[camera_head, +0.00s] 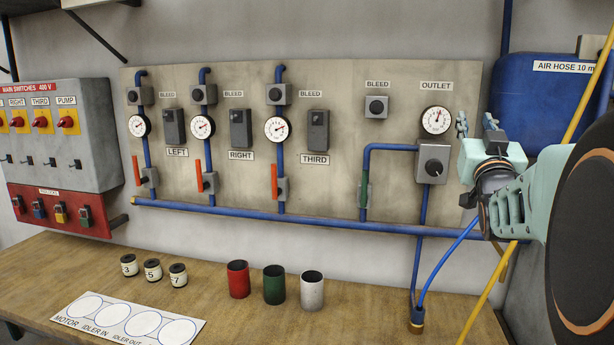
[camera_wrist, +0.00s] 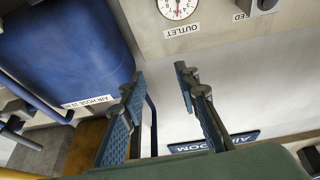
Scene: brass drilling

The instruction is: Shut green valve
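The green valve handle (camera_head: 364,191) is in the head view, right of centre on the wall panel. It stands upright, in line with the short blue pipe below the right-hand BLEED knob, beside a grey valve body. My gripper (camera_head: 476,124) is at the right of the head view, in front of the panel's right edge and well to the right of the green handle. In the wrist view my gripper (camera_wrist: 160,76) has its two fingers wide apart with nothing between them. The green handle does not show in the wrist view.
The OUTLET gauge (camera_head: 436,120) and a grey knob box (camera_head: 432,162) lie between my gripper and the green handle. A blue tank (camera_head: 530,98) is behind my arm. Cups (camera_head: 274,285) stand on the bench below.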

